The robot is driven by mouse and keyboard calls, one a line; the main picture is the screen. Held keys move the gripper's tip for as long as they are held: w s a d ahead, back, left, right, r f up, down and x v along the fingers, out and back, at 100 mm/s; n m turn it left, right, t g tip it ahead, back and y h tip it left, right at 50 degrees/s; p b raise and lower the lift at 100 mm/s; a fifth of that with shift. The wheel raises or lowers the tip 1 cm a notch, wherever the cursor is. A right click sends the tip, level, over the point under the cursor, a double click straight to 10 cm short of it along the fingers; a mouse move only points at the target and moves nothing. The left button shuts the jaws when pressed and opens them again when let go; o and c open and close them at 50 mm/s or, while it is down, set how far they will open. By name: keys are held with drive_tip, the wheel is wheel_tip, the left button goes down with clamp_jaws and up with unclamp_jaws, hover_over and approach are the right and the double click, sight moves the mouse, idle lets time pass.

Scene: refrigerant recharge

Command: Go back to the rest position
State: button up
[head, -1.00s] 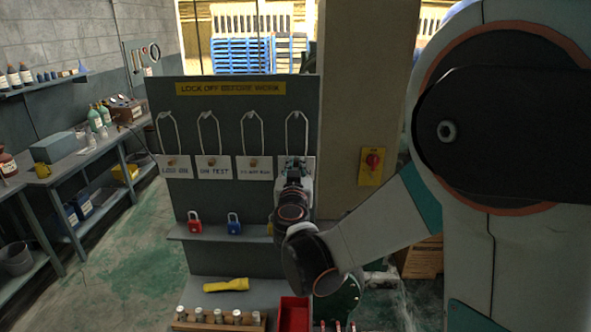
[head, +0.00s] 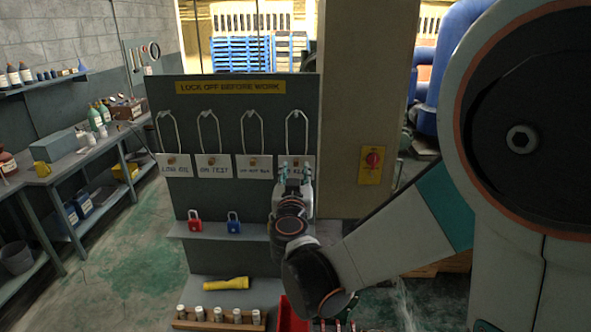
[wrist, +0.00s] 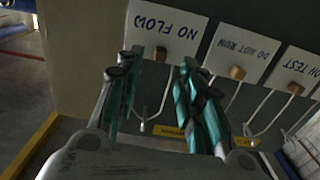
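My gripper (head: 293,169) is in front of the right end of the grey lockout board (head: 225,130). Its teal fingers point up at the fourth white tag, which they partly hide. In the wrist view my gripper (wrist: 158,68) has its two fingers spread apart with nothing held between them. The tag marked NO FLOW (wrist: 165,30) hangs just beyond the fingertips on a peg. Whether a finger touches the tag cannot be told.
Tags marked ON TEST (head: 213,172) and DO NOT RUN (wrist: 238,50) hang alongside. A red padlock (head: 195,222) and a blue padlock (head: 234,224) are on the shelf below. A yellow flashlight (head: 226,284) and red tray (head: 291,318) lie lower. A red switch (head: 373,159) is on the pillar.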

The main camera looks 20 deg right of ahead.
drive_tip(key=s+a+n+t+y+b, duration=0.1)
drive_tip(key=s+a+n+y+b, duration=0.3)
drive_tip(key=s+a+y+b, duration=0.25)
drive_tip(key=s+a+f+n+g+y+b, duration=0.3)
drive_tip(key=s+f+y+b, duration=0.15)
drive_tip(key=s+f, duration=0.2)
drive_tip(key=s+d+f+m+g+h+b, duration=0.1)
drive_tip(key=s+d+f+g+h+b, duration=0.1)
drive_tip(key=s+f, duration=0.6)
drive_tip(key=s+d+f+m+g+h+b, duration=0.2)
drive_tip(key=s+d+f+g+h+b, duration=0.1)
drive_tip(key=s+d+f+g, duration=0.3)
drive_tip(key=s+d+f+b, duration=0.1)
drive_tip(key=s+d+f, duration=0.1)
drive_tip(key=s+f, duration=0.1)
drive_tip(key=shift+s+d+f+b, duration=0.15)
drive_tip(key=shift+f+b, duration=0.25)
drive_tip(key=shift+f, duration=0.4)
